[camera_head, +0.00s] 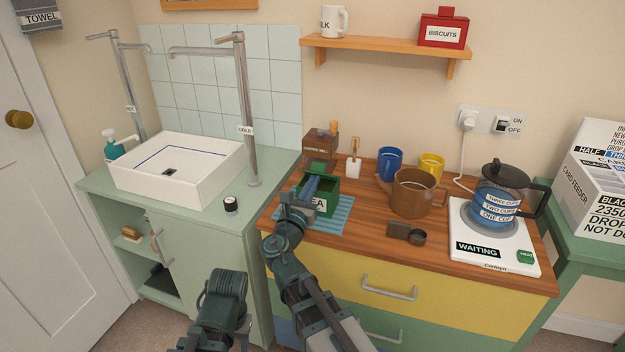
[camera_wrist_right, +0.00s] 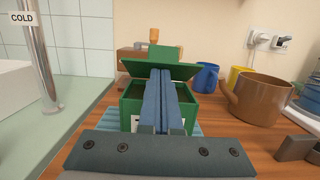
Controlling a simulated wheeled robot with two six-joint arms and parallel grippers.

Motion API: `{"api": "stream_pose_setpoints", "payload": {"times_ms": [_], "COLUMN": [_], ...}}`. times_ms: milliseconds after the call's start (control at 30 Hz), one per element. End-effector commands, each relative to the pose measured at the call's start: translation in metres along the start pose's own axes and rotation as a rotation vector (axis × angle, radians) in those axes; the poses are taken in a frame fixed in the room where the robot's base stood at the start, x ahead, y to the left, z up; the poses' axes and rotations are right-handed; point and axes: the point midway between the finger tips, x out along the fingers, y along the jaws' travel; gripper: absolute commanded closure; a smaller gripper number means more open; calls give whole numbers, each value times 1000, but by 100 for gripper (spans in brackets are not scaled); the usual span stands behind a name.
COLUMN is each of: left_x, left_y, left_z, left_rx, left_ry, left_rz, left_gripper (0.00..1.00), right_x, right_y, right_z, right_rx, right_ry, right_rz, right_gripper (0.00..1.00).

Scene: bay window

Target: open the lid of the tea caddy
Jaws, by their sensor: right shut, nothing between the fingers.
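The tea caddy is a green box (camera_head: 331,206) with a white label, standing on a blue ribbed mat on the wooden counter. In the right wrist view its lid (camera_wrist_right: 182,70) is raised and tilted back, with a green knob on top. A dark gap shows between the lid and the box (camera_wrist_right: 195,105). My right gripper (camera_head: 311,184) is shut and empty. Its two blue fingers (camera_wrist_right: 166,78) reach over the front of the box to the lid; their tips seem to be at the lid's underside. Exact contact is hidden. Of my left arm only a dark link shows, without fingers.
A brown jug (camera_head: 411,196) stands right of the caddy, with a blue mug (camera_head: 389,163) and a yellow mug (camera_head: 431,166) behind. A coffee mill (camera_head: 319,148) and a white pot (camera_head: 353,167) are behind the caddy. The tall cold tap (camera_head: 247,120) rises to the left.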

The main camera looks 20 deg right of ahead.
Motion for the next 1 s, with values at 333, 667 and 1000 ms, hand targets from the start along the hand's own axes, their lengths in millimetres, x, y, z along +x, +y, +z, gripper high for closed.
{"api": "stream_pose_setpoints", "payload": {"times_ms": [333,667,1000], "left_x": [-86,-161,-222], "left_y": [-7,-15,-21], "left_z": [5,10,13], "left_rx": [-2,-2,-3], "left_ry": [-1,0,0], "left_rz": [7,7,7], "left_gripper": [50,50,50], "right_x": [14,32,53], "right_y": [0,1,1], "right_z": [33,48,54], "right_rx": [1,0,0], "right_ry": [238,508,770], "right_rz": [-1,-2,-2], "right_gripper": [100,100,100]}}
